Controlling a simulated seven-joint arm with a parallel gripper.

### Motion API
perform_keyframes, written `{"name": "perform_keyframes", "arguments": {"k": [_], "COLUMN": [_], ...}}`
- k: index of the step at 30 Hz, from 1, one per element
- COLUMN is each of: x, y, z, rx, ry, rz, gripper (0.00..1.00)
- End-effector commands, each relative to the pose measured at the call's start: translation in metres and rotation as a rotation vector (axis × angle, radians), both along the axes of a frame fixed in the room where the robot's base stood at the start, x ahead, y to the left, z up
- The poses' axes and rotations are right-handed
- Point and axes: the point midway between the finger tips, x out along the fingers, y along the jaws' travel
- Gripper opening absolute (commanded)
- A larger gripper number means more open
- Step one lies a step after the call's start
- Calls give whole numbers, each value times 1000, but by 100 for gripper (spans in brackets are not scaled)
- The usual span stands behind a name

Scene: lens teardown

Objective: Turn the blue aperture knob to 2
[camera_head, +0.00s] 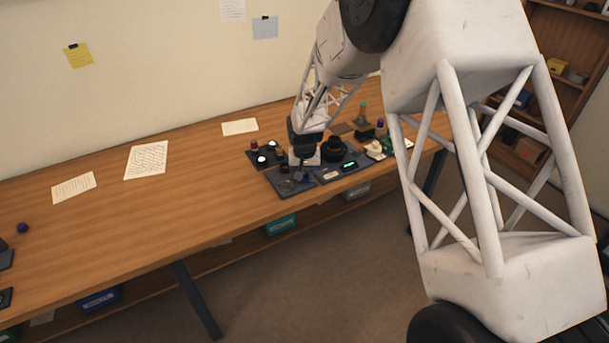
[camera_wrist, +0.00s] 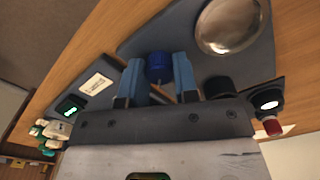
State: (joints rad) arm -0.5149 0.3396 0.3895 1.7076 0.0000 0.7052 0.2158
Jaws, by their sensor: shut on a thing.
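The blue aperture knob (camera_wrist: 158,67) stands between the two fingers of my gripper (camera_wrist: 158,78) in the wrist view. The fingers are closed on its sides. A green lit display (camera_wrist: 70,108) and a white label plate (camera_wrist: 98,84) sit on the dark panel to the left of the knob; the display's figures are too small to read surely. In the head view my gripper (camera_head: 301,172) reaches down to the dark panels on the bench, and the knob is hidden there. The knob's pointer and scale cannot be made out.
A round metal dome (camera_wrist: 228,26) stands to the right of the knob, with a dark cylinder (camera_wrist: 219,86) near the gripper. A lit white disc (camera_wrist: 268,103) and a red knob (camera_wrist: 272,126) are farther right. The bench (camera_head: 150,215) is mostly clear on the left.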

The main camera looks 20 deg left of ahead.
Motion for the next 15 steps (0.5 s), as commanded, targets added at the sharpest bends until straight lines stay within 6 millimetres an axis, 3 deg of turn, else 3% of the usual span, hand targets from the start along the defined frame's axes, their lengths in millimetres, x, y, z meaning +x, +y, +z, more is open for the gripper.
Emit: {"name": "perform_keyframes", "arguments": {"k": [15], "x": [0], "y": [0], "z": [0], "rx": [0], "ry": [-1], "rz": [483], "gripper": [5]}}
